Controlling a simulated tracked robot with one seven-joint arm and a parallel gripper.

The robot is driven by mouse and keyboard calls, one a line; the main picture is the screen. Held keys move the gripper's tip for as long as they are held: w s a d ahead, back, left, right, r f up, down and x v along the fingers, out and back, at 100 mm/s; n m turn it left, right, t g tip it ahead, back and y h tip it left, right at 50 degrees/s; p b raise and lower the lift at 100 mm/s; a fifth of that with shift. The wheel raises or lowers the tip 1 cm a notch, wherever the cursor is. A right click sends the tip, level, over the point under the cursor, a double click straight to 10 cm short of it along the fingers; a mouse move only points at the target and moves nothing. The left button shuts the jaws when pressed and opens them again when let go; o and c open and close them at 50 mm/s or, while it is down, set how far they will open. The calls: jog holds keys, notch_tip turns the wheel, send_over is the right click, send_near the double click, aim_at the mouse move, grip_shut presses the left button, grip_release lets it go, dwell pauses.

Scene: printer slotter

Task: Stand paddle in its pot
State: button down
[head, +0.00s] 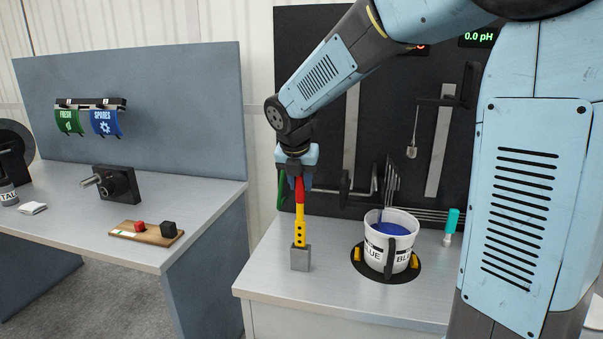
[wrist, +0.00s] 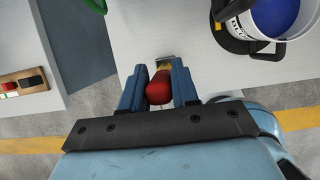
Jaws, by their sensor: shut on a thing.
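The paddle (head: 300,212) has a red handle and a yellow lower part with dark holes. It hangs upright below my gripper (head: 297,180) over the front left of the right bench. My gripper is shut on its red handle; the wrist view shows the red handle end (wrist: 158,88) between the two blue fingers.
A white bucket of blue liquid (head: 402,221) stands right of the pot, in a black ring with yellow clamps. A teal-capped bottle (head: 451,222) stands farther right. Rods and hooks line the black back panel. The left bench (head: 60,232) is separated by a gap.

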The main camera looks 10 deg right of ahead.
aim_at(301, 201)
jog(key=shift+f, duration=2.95)
jog(key=c, duration=0.8)
grip_release()
jog(key=v, duration=1.3)
jog(key=shift+s+r, duration=0.2)
jog(key=shift+r, duration=0.1)
